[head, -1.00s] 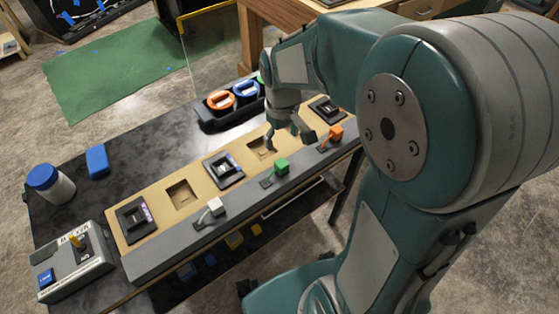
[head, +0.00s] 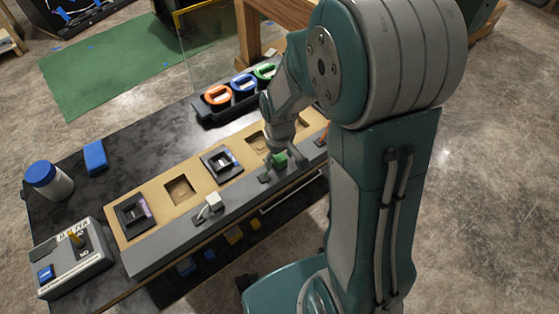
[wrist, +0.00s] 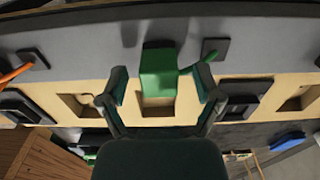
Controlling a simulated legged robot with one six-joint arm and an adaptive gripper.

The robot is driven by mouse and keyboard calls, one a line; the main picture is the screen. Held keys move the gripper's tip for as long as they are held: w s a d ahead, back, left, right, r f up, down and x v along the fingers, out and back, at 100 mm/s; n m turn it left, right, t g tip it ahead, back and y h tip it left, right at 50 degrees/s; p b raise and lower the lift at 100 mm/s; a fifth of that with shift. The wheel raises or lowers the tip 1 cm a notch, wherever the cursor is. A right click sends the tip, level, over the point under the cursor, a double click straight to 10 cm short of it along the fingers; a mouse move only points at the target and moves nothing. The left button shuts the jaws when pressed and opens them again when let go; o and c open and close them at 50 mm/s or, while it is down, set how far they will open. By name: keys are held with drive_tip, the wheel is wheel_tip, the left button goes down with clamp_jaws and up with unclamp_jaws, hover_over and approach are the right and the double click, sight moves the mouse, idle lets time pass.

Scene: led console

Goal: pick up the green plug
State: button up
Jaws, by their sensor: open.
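The green plug (head: 279,160) is a small block at the front grey edge of the console (head: 150,252), partly hidden by my gripper in the head view. In the wrist view the green plug (wrist: 158,70) shows between my two fingers, with a green lead running right to a dark plate (wrist: 210,50). My gripper (wrist: 160,82) is open, with a visible gap on each side of the plug. In the head view my gripper (head: 276,153) reaches down right at the plug.
A white plug (head: 213,201) sits to the left, an orange plug (head: 322,140) to the right, partly behind my arm. Dark modules and empty recesses (head: 180,191) line the tan board. A tray (head: 235,112) of coloured rings, a blue box, a jar and a switch box (head: 73,259) stand around.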

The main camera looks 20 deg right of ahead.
clamp_jaws()
drive_tip(key=shift+r, duration=0.1)
